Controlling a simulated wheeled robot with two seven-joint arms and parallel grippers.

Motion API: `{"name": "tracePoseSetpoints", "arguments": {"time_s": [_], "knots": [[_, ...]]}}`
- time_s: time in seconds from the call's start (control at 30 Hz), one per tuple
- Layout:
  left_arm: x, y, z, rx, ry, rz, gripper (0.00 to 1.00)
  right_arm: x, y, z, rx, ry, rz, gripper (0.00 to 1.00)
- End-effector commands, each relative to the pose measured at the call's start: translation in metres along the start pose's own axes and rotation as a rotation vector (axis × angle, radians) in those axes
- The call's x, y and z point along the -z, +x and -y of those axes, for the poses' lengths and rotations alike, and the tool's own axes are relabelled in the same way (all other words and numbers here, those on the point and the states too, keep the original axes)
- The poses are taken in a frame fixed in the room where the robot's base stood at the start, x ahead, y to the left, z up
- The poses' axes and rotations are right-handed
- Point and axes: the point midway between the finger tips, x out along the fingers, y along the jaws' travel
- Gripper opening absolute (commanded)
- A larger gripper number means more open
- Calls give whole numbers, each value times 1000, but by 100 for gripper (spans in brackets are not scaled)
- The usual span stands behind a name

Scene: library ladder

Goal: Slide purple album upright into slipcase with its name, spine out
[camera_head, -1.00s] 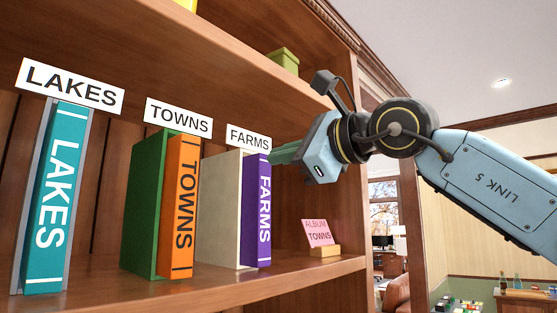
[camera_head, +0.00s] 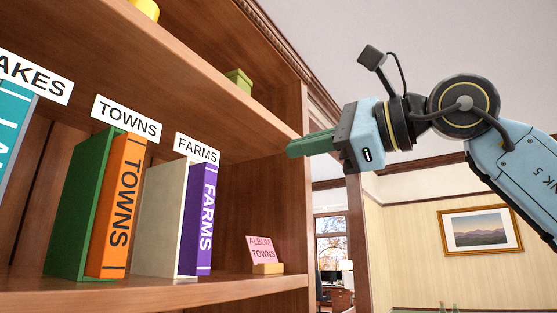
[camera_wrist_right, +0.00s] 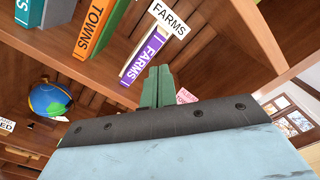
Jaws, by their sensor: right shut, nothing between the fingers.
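The purple album (camera_head: 201,219) stands upright with its FARMS spine facing out. It sits at the cream slipcase (camera_head: 161,222), under the white FARMS label (camera_head: 198,148); its spine stands a little proud of the slipcase's front edge. The wrist view also shows the purple album (camera_wrist_right: 143,55) and the FARMS label (camera_wrist_right: 167,18). My right gripper (camera_head: 292,149) is shut and empty, in the air to the right of the album and apart from it, near the shelf's right upright. Its fingers also show in the wrist view (camera_wrist_right: 157,80). My left gripper is not in view.
The orange TOWNS album (camera_head: 119,205) stands in a green slipcase (camera_head: 78,220) to the left, and the teal album (camera_head: 12,120) is at the left edge. A pink card (camera_head: 262,248) stands on the shelf at right. A globe (camera_wrist_right: 48,101) shows below in the wrist view.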

Motion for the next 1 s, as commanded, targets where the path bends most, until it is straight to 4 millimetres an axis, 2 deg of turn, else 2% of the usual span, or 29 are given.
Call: {"name": "tracePoseSetpoints", "arguments": {"time_s": [0.13, 0.43, 0.57, 0.67, 0.77, 0.9, 0.97, 1.0], "knots": [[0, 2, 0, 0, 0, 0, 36, 0, -8, 0, 0, -1, 0, 0], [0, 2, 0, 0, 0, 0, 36, 0, -8, 0, -1, 1, 1, 0], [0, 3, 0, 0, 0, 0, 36, 16, 2, -4, -22, 73, 21, 0], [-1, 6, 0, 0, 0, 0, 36, 48, 22, -12, -62, 233, 71, 0], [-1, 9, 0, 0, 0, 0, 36, 99, 48, -25, -105, 491, 143, 0], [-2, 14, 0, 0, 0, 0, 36, 189, 80, -50, -121, 920, 244, 0], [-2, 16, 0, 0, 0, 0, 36, 227, 90, -62, -110, 1093, 278, 0], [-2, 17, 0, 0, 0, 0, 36, 254, 95, -71, -97, 1202, 298, 0]]}}
